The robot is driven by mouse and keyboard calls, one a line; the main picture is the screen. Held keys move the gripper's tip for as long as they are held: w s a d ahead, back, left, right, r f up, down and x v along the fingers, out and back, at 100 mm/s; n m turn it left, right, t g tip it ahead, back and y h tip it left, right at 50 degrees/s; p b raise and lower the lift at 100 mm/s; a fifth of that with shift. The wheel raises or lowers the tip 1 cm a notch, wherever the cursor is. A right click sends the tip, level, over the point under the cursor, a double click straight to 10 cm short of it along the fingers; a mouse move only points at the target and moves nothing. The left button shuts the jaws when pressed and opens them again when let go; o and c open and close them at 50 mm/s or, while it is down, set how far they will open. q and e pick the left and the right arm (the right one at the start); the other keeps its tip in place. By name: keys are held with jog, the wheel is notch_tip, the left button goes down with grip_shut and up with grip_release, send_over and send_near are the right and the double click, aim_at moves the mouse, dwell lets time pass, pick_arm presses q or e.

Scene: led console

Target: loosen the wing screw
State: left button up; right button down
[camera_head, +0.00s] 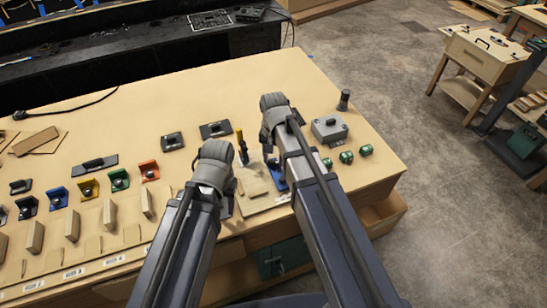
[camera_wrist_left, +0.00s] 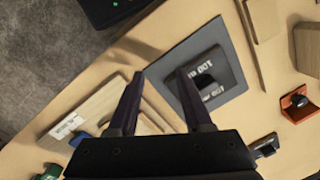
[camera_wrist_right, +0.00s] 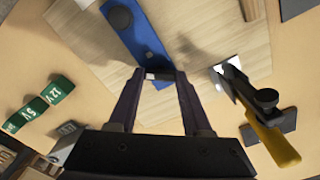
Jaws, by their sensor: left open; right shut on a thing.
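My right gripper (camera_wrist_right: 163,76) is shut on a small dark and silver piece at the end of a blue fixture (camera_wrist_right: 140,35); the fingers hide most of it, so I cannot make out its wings. The fixture has a round black knob (camera_wrist_right: 121,17) and lies on a light wooden board (camera_wrist_right: 195,30). In the head view the blue fixture (camera_head: 278,180) is partly hidden by my right arm. My left gripper (camera_wrist_left: 160,78) is open and empty above a dark grey plate (camera_wrist_left: 226,75) with white lettering and a black knob (camera_wrist_left: 204,82).
Several green blocks (camera_head: 346,157) and a grey box (camera_head: 330,128) stand to the right. Coloured brackets (camera_head: 119,181) and wooden blocks fill the left. The table's back middle is clear.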

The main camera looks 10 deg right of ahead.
jog(key=n, duration=0.6)
jog(key=shift+n, duration=0.3)
jog(key=n, duration=1.2)
jog(key=shift+n, duration=0.3)
jog(key=n, duration=0.5)
jog(key=shift+s+n, duration=0.1)
jog(key=shift+n, duration=0.3)
jog(key=shift+c, duration=1.6)
grip_release()
